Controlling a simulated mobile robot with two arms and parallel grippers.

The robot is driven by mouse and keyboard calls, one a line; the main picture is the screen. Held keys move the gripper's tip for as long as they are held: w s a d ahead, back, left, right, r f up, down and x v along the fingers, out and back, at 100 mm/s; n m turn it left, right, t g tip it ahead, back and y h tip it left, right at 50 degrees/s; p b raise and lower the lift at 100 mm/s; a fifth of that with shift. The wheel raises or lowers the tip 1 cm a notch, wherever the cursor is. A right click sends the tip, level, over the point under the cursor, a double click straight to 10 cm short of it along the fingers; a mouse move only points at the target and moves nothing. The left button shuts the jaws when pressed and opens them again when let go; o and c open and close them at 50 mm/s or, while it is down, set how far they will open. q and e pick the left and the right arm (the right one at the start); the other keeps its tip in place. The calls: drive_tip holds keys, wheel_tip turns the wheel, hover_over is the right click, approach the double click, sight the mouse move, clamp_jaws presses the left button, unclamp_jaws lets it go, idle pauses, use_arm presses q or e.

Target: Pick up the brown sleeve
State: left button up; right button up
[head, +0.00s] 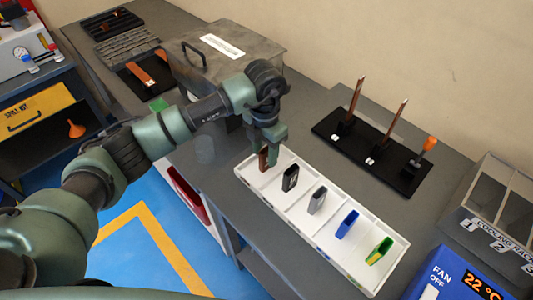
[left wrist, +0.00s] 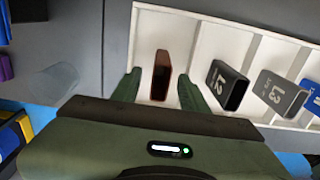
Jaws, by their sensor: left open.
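The brown sleeve (head: 264,160) stands in the leftmost compartment of the white divided tray (head: 322,233). In the left wrist view the brown sleeve (left wrist: 161,75) lies between the two green fingers, with a gap on each side. My left gripper (head: 268,142) is open and points down at it; in the left wrist view its fingertips (left wrist: 157,80) are on either side of the sleeve. The gripper partly hides the sleeve's top in the head view. My right gripper is not in view.
In the other compartments stand a black L2 sleeve (head: 290,178), a grey L3 sleeve (head: 317,200), a blue sleeve (head: 347,224) and a green-yellow sleeve (head: 379,250). A black stand (head: 335,133) with upright copper bars is behind. A grey lidded box (head: 215,62) stands left.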

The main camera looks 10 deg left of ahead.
use_arm(q)
wheel_tip(320, 180, down, 2)
drive_tip(key=shift+f, duration=0.3)
clamp_jaws()
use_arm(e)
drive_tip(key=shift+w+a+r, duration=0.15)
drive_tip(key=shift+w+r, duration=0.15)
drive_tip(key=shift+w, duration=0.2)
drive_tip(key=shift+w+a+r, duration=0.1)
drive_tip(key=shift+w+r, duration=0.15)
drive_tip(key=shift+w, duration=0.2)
use_arm(q)
drive_tip(key=shift+r, duration=0.15)
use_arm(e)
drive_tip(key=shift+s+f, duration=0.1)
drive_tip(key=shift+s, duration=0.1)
